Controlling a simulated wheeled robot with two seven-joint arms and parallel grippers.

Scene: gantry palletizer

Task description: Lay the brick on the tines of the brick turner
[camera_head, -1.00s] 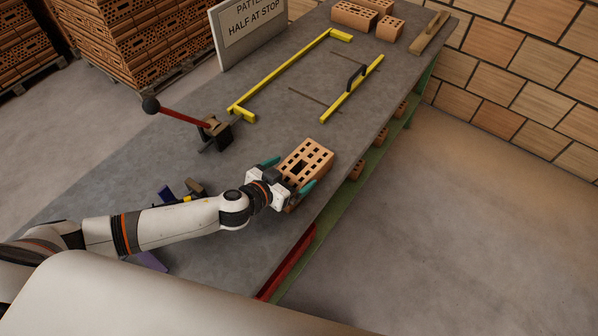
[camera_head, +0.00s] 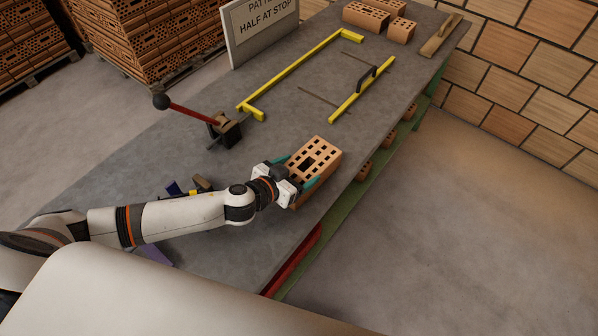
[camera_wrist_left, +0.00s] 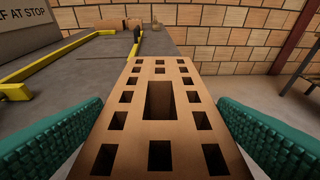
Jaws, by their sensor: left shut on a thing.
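My left gripper (camera_head: 298,172) is shut on a perforated orange brick (camera_head: 327,164), with one teal finger along each long side. The brick's holed face is up, with a larger hole in the middle; in the left wrist view the brick (camera_wrist_left: 159,128) fills the space between the fingers. It is over the grey bench near its right edge; I cannot tell whether it touches the top. A red lever (camera_head: 190,112) with a black knob and dark base, possibly the brick turner, stands to the upper left. Its tines are not clear. My right gripper is not in view.
Yellow bars (camera_head: 300,72) and a yellow rail with a black handle (camera_head: 362,90) lie farther along the bench. Several bricks (camera_head: 366,17) stand at the far end. Blue and dark parts (camera_head: 176,188) lie partly behind my arm. A sign (camera_head: 262,30) stands at the back left.

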